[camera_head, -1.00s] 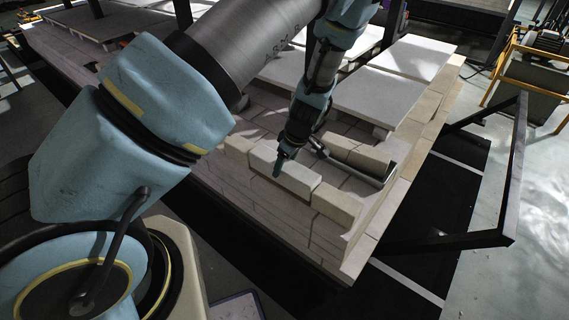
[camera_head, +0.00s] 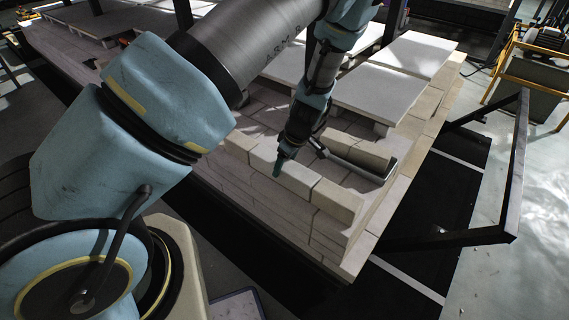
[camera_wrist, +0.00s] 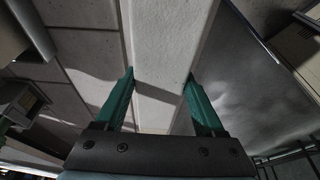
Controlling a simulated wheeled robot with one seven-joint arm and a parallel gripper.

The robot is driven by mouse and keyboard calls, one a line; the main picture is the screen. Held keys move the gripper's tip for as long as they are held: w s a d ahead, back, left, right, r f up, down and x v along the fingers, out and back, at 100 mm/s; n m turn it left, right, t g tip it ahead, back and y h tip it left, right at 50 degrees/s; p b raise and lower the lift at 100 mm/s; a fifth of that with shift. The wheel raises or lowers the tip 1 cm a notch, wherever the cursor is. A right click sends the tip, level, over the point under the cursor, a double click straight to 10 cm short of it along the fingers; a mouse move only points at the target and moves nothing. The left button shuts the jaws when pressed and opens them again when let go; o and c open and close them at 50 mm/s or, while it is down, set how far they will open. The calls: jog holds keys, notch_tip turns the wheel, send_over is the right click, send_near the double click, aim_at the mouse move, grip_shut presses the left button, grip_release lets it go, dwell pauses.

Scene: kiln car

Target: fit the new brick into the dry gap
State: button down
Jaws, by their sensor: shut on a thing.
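The new brick (camera_head: 292,176), pale and long, stands in the brick row between a left brick (camera_head: 240,146) and a right brick (camera_head: 337,201). Its top looks about level with theirs. My gripper (camera_head: 278,170) points down at it with its green fingers. In the wrist view my gripper (camera_wrist: 164,85) is shut on the new brick (camera_wrist: 168,45), one finger on each long side. The dry gap is covered by the brick and my gripper, so I cannot see whether the brick is fully seated.
White slabs (camera_head: 380,92) stand farther back on the kiln car deck (camera_head: 275,222). A black frame (camera_head: 513,180) stands at the right. The deck's front strip is clear.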

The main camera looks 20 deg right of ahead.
grip_release()
jog(key=shift+r, duration=0.15)
dwell(0.4)
jog(key=shift+p+v, duration=3.25)
jog(key=shift+v, duration=0.65)
